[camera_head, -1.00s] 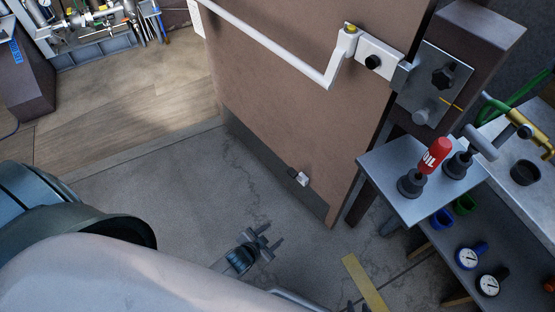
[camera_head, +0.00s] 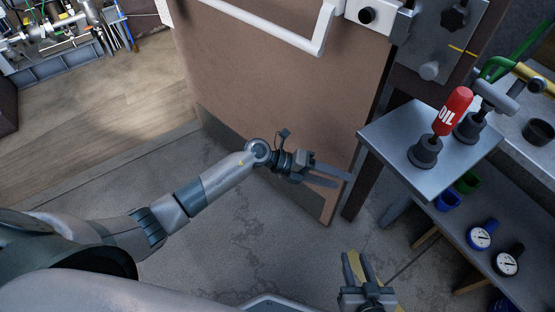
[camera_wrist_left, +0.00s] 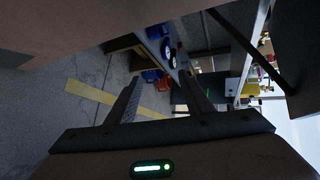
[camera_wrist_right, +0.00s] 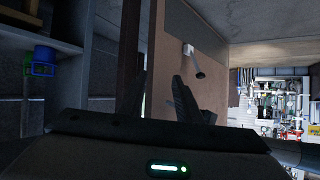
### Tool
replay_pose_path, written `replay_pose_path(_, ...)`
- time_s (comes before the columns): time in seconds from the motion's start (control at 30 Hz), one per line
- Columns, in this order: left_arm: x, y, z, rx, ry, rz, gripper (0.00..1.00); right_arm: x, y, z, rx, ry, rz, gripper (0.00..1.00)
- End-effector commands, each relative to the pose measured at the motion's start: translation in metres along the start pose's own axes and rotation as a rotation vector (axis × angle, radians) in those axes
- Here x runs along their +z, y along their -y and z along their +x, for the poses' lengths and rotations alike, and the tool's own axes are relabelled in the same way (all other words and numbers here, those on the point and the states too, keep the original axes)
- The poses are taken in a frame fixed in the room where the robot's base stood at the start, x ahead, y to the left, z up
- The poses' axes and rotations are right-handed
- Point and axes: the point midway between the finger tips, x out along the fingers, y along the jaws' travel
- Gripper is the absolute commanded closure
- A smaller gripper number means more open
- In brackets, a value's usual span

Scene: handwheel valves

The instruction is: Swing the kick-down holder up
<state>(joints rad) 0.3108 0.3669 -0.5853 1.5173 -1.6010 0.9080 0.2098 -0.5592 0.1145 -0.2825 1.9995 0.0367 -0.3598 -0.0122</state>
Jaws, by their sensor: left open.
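The kick-down holder (camera_wrist_right: 190,50) shows in the right wrist view as a white bracket on the door face with a dark-tipped arm sticking out from it. In the head view my left forearm and gripper cover its place low on the brown door (camera_head: 270,85). My left gripper (camera_head: 343,180) is open and empty in front of the lower door, its fingers pointing right toward the door's edge. My right gripper (camera_head: 357,257) is open and empty, lower and nearer, its fingers pointing toward the door. Whether the left gripper touches the holder cannot be seen.
A white push bar (camera_head: 275,30) crosses the door higher up. At right stands a metal shelf (camera_head: 400,135) with a red oil bottle (camera_head: 453,110). Gauges (camera_head: 480,236) sit on a lower shelf. Concrete floor (camera_head: 215,235) is open before the door.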

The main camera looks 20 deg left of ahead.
Motion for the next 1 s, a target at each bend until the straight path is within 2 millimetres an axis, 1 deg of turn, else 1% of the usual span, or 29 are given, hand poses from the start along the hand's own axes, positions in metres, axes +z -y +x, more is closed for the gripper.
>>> replay_pose_path(0.03,0.002,-0.018,-0.001,0.087,-0.049,0.093,0.53,-0.005,0.003,-0.001,-0.007,-0.034,0.001,0.69)
replay_pose_path(0.07,0.003,-0.026,-0.004,0.143,-0.079,0.142,0.53,-0.011,0.005,-0.003,-0.011,-0.051,0.002,0.69)
replay_pose_path(0.17,0.013,-0.058,-0.022,0.345,-0.159,0.291,0.53,-0.032,0.012,-0.013,-0.025,-0.114,0.007,0.69)
replay_pose_path(0.2,0.021,-0.071,-0.032,0.432,-0.184,0.342,0.53,-0.040,0.014,-0.017,-0.030,-0.138,0.008,0.69)
replay_pose_path(0.27,0.034,-0.088,-0.051,0.561,-0.210,0.409,0.53,-0.052,0.018,-0.024,-0.038,-0.172,0.012,0.69)
replay_pose_path(0.3,0.043,-0.098,-0.064,0.644,-0.223,0.447,0.53,-0.059,0.019,-0.029,-0.042,-0.194,0.013,0.69)
replay_pose_path(0.4,0.067,-0.115,-0.096,0.826,-0.235,0.513,0.53,-0.076,0.023,-0.040,-0.051,-0.240,0.018,0.69)
replay_pose_path(0.5,0.085,-0.122,-0.123,0.958,-0.233,0.548,0.53,-0.087,0.026,-0.049,-0.058,-0.272,0.021,0.69)
replay_pose_path(0.6,0.094,-0.124,-0.138,1.029,-0.227,0.564,0.53,-0.095,0.027,-0.054,-0.061,-0.288,0.023,0.69)
replay_pose_path(0.7,0.098,-0.124,-0.144,1.055,-0.225,0.568,0.53,-0.098,0.028,-0.056,-0.062,-0.294,0.024,0.69)
replay_pose_path(1.0,0.097,-0.124,-0.143,1.053,-0.226,0.567,0.53,-0.098,0.028,-0.056,-0.062,-0.294,0.023,0.69)
